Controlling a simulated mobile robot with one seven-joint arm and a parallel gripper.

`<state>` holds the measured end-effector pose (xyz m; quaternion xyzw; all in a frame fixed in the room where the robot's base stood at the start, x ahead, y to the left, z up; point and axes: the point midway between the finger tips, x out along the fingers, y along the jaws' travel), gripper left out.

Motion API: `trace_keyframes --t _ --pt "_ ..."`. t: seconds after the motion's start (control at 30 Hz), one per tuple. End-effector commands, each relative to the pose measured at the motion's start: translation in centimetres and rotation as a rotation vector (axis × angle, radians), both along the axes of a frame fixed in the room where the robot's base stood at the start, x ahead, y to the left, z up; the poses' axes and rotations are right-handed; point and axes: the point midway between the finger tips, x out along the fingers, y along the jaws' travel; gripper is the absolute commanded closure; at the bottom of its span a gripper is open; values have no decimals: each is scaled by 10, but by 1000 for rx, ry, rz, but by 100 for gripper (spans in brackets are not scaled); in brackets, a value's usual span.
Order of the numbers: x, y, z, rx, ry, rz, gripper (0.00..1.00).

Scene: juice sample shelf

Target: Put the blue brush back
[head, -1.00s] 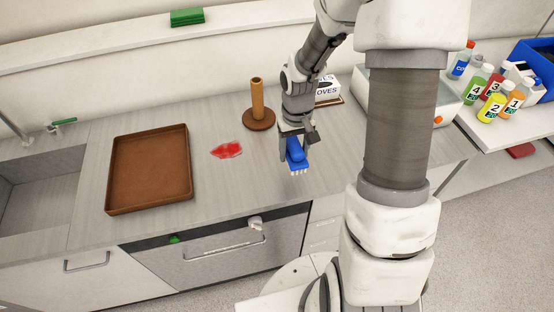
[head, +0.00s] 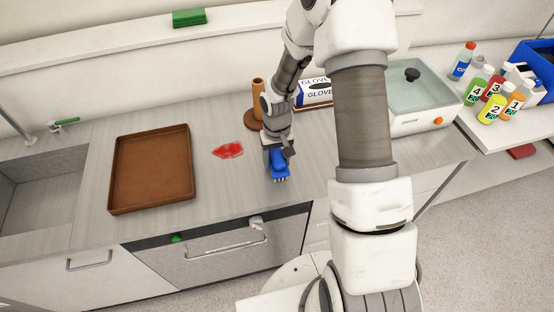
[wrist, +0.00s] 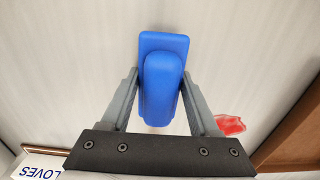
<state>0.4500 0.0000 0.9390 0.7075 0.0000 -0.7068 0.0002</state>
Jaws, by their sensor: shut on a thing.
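The blue brush (head: 279,166) is in my gripper (head: 275,156), over the grey counter near its front edge. Its pale bristles point down; I cannot tell whether they touch the counter. In the wrist view the brush (wrist: 162,85) sits between the two grey fingers of my gripper (wrist: 161,95), which are shut on its blue handle.
A brown tray (head: 150,205) lies left of the spill, beside the sink (head: 35,190). A wooden upright holder (head: 257,88), a glove box (head: 315,93) and a lidded water bath (head: 425,105) stand behind my arm. Bottles (head: 490,112) stand far right. A green sponge-like block (head: 189,18) is on the shelf.

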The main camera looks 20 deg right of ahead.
Motion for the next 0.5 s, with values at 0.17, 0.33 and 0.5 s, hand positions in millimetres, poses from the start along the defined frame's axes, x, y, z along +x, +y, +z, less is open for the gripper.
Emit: trace_keyframes --t 0.17,0.33,0.5 --pt "0 0 -4 0 0 0 37" --pt "0 0 -3 0 0 0 8" --pt "0 0 -3 0 0 0 8"
